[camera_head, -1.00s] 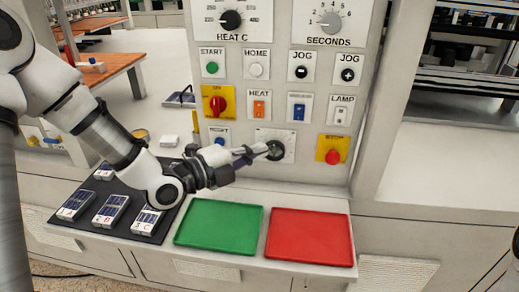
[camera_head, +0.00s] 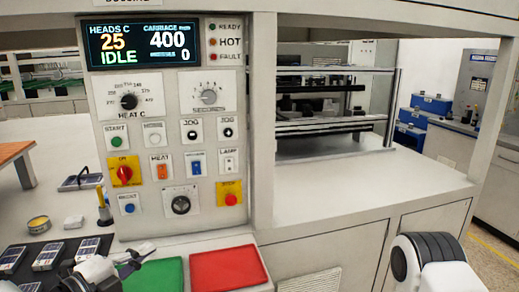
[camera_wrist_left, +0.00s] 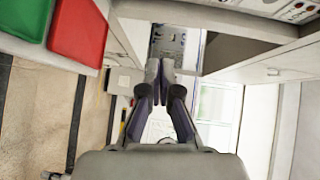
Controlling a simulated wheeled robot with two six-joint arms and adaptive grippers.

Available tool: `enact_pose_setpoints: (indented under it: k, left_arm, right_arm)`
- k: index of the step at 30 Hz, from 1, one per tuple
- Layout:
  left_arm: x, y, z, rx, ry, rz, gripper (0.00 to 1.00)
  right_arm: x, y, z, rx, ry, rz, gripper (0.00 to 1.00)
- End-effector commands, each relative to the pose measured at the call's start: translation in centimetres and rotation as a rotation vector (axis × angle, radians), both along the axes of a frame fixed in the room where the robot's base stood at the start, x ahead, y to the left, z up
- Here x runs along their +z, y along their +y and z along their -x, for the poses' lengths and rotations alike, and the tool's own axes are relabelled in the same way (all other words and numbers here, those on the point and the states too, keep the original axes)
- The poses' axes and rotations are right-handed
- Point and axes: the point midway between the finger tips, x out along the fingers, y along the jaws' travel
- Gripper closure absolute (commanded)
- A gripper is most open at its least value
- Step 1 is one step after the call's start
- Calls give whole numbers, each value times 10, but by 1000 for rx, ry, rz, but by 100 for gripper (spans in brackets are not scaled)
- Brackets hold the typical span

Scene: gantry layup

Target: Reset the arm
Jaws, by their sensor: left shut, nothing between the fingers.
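My left gripper (camera_head: 134,259) is at the lower left of the head view, low beside the back left of the green tray (camera_head: 158,277). In the left wrist view its two fingers (camera_wrist_left: 160,72) meet at the tips, shut and empty. It is well below and apart from the black knob (camera_head: 181,205) on the control panel. My right gripper is out of view; only a white and black part of my own arm shows at the lower right.
The red tray (camera_head: 229,270) lies right of the green one. The dark mat (camera_head: 40,277) with several labelled packs is at the left. The panel's display (camera_head: 151,44) reads IDLE, 25 and 400. The white counter (camera_head: 365,192) at right is clear.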

Motion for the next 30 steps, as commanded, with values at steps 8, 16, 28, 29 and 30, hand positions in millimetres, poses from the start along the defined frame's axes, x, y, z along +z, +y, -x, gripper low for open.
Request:
enact_pose_setpoints:
  k: [8,16,28,29,30]
  left_arm:
    - [-70,-14,11,-36,148,-52,100]
    - [-181,-28,47,-48,423,-123,100]
    - [-392,-9,244,731,1477,220,100]
    - [-395,-4,253,854,1514,284,100]
    - [-396,2,260,1012,1536,378,100]
  right_arm:
    - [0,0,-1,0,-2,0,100]
    - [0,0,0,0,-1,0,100]
    - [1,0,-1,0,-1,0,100]
    - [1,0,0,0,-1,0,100]
    - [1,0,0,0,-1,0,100]
